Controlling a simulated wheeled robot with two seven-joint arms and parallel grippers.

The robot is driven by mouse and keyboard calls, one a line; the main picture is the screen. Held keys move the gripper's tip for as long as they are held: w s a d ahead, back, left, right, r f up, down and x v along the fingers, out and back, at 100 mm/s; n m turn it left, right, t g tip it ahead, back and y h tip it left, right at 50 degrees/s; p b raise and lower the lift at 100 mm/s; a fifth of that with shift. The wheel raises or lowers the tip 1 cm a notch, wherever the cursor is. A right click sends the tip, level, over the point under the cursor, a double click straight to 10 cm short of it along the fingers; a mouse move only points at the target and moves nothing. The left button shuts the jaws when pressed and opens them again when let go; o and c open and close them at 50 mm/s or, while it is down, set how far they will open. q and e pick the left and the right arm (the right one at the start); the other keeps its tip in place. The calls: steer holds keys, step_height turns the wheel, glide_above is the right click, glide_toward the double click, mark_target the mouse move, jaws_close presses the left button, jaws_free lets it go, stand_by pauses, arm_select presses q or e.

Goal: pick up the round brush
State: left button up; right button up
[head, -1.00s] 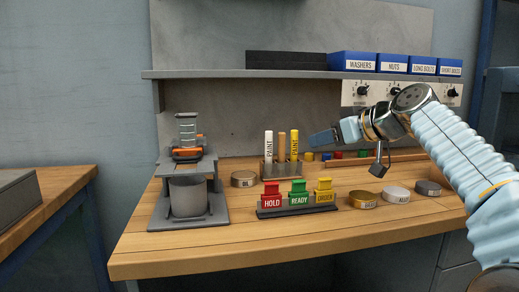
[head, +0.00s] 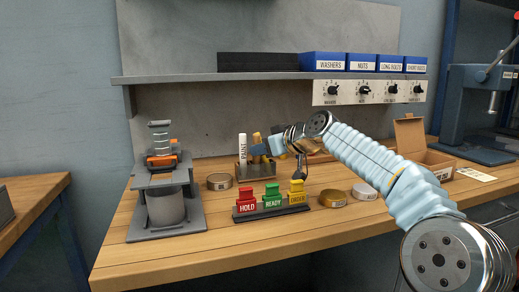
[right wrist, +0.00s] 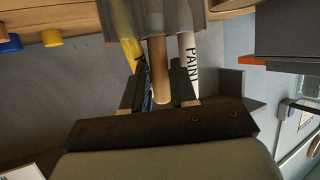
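The round brush, seen as a wooden handle (right wrist: 159,72), stands in a holder (head: 242,174) between a white PAINT marker (head: 243,147) and a yellow marker (right wrist: 131,48). Its bristles are not visible. In the head view only the top of the brush (head: 257,137) shows beside my right gripper (head: 264,148), which hides the yellow marker. In the right wrist view my right gripper (right wrist: 158,88) is open, with one finger on each side of the handle's end. I cannot tell whether either finger touches it. My left gripper is not in view.
A row of HOLD, READY and ORDER blocks (head: 271,204) stands in front of the holder. Round tins (head: 333,198) lie to the right and one (head: 219,181) to the left. A press-like stand with a grey cup (head: 166,207) is at left. A shelf (head: 220,75) runs above.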

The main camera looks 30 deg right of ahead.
mark_target(254, 164)
steer(key=shift+w+a+f, duration=0.25)
steer(key=shift+w+f, duration=0.15)
steer(key=shift+f, duration=0.15)
steer(key=shift+a+x, duration=0.2)
steer(key=shift+x, duration=0.75)
steer(key=c, duration=0.4)
steer(key=shift+w+f, duration=0.2)
steer(key=shift+w, duration=0.05)
steer(key=shift+c, duration=1)
steer(key=shift+r, duration=0.1)
jaws_close()
steer(key=shift+s, duration=0.1)
steer(key=shift+r, duration=0.25)
step_height(254, 164, up, 10)
steer(key=shift+s+d+f+p, duration=0.1)
steer(key=shift+s+d+p, duration=0.1)
steer(key=shift+p, duration=0.3)
